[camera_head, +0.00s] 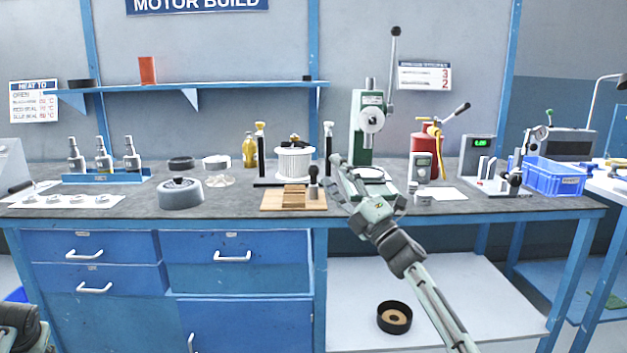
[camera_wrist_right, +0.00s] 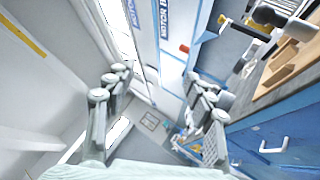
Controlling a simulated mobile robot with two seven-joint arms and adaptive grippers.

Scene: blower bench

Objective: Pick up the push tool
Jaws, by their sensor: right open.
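The push tool (camera_head: 313,184) looks to be the small upright piece with a dark round knob, standing at the right end of a wooden board (camera_head: 276,206) on the bench. In the right wrist view a dark-knobbed tool (camera_wrist_right: 270,16) shows at the upper right, beside the wood. My right gripper (camera_head: 338,174) is just to the right of the tool in the head view, fingers pointing up and left. In the wrist view its fingers (camera_wrist_right: 160,100) are wide apart with nothing between them. Contact with the tool cannot be made out.
A white wound stator (camera_head: 294,163) between black posts stands behind the board. A green press (camera_head: 366,130) rises behind my right gripper. A grey motor housing (camera_head: 181,192) sits to the left, a blue bin (camera_head: 553,180) to the right. Bare bench top lies left of the board.

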